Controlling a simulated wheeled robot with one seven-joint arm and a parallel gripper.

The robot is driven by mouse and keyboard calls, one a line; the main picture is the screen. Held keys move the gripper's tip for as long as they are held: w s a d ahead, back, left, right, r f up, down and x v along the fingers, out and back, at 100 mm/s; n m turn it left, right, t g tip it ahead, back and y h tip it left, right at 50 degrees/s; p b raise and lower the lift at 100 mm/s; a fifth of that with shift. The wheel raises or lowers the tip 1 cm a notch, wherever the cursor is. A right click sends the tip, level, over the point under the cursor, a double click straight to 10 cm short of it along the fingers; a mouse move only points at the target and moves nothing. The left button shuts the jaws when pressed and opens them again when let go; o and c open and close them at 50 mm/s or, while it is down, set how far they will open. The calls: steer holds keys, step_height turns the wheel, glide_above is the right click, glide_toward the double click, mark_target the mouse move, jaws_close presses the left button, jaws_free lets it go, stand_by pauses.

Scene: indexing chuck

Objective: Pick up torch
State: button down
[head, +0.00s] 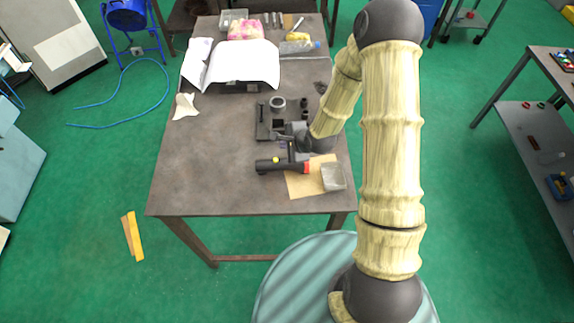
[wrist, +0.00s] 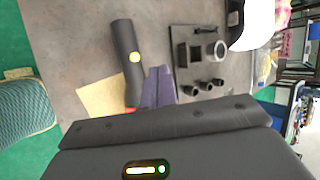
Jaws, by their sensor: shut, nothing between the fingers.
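The torch (head: 275,164) is a black cylinder with a yellow button and a red band at its right end. It lies flat near the front of the table, its red end over a tan sheet. In the wrist view the torch (wrist: 128,48) runs down beside my fingers, its lower end partly hidden behind my gripper body. My gripper (head: 291,156) is shut and empty, its fingertips close to the torch near the red end. In the wrist view my gripper's fingers (wrist: 159,72) are together just right of the torch; I cannot tell whether they touch it.
The tan sheet (head: 297,188) carries a clear tray (head: 334,178) right of the torch. A dark fixture plate (head: 262,132) with a grey ring (head: 278,102) and small black cylinders (head: 304,103) stands behind. White paper (head: 240,62) lies farther back. The table's left front is clear.

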steer(key=s+d+r+n+g+h+b, duration=0.2)
steer(key=s+d+r+n, duration=0.3)
steer(key=s+n, duration=0.3)
steer(key=s+d+r+n+g+h+b, duration=0.1)
steer(key=s+d+r+n+h+b, duration=0.1)
steer(key=s+d+r+n+b, duration=0.3)
steer(key=s+d+n, duration=0.1)
steer(key=s+n, duration=0.2)
steer(key=s, duration=0.1)
steer(key=shift+s+d+r+g+h, duration=0.15)
steer(key=shift+d+g+h, duration=0.25)
